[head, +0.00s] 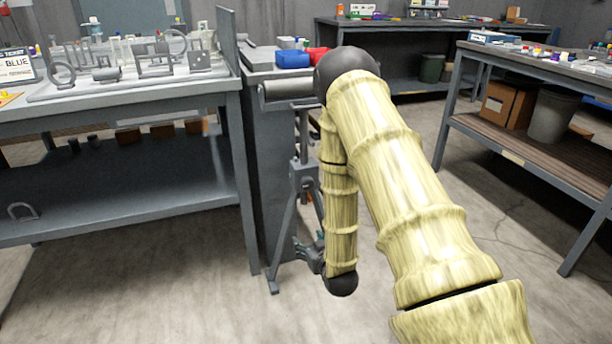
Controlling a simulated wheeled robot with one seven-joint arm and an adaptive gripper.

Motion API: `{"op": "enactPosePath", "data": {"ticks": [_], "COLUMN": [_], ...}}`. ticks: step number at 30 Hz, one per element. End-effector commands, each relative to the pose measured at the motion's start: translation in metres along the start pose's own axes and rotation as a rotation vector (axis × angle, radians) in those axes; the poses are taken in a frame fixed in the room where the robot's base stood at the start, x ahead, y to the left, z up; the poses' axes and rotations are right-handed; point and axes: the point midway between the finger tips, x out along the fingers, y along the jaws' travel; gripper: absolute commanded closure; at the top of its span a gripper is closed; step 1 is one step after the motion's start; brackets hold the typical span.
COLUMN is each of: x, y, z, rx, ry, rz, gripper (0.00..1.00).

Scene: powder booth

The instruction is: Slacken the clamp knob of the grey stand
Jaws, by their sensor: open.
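The grey stand (285,232) is a tripod on the floor beside the left workbench, with a roller (288,88) across its top and a thin upright post. A clamp collar (304,178) sits where the legs meet the post. The clamp knob cannot be told apart clearly; my forearm hides the right side of the stand. My gripper (305,252) is small and partly hidden, low beside the stand's legs and below the collar. It is open and appears empty; whether it touches a leg cannot be told.
The left workbench (150,100) carries grey metal parts and has a lower shelf. A cabinet with blue bins (292,59) stands behind the stand. Another bench (540,64) is at right, with a cardboard box (505,105) below. Open floor (490,220) lies at right.

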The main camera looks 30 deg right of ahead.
Motion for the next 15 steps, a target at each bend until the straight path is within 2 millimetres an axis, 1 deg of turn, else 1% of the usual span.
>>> {"op": "enactPosePath", "data": {"ticks": [1,3,6,9,11,15], "x": [0.006,0.011,0.015,0.017,0.019,0.031], "y": [0.015,0.029,0.043,0.050,0.052,0.053], "z": [-0.037,-0.071,-0.105,-0.121,-0.125,-0.129], "rx": [0.004,0.005,0.005,0.004,0.004,0.003], "ry": [0.081,0.173,0.264,0.310,0.322,0.326], "rz": [0.013,0.023,0.034,0.039,0.040,0.039], "gripper": [0.37,0.37,0.37,0.37,0.37,0.37]}}
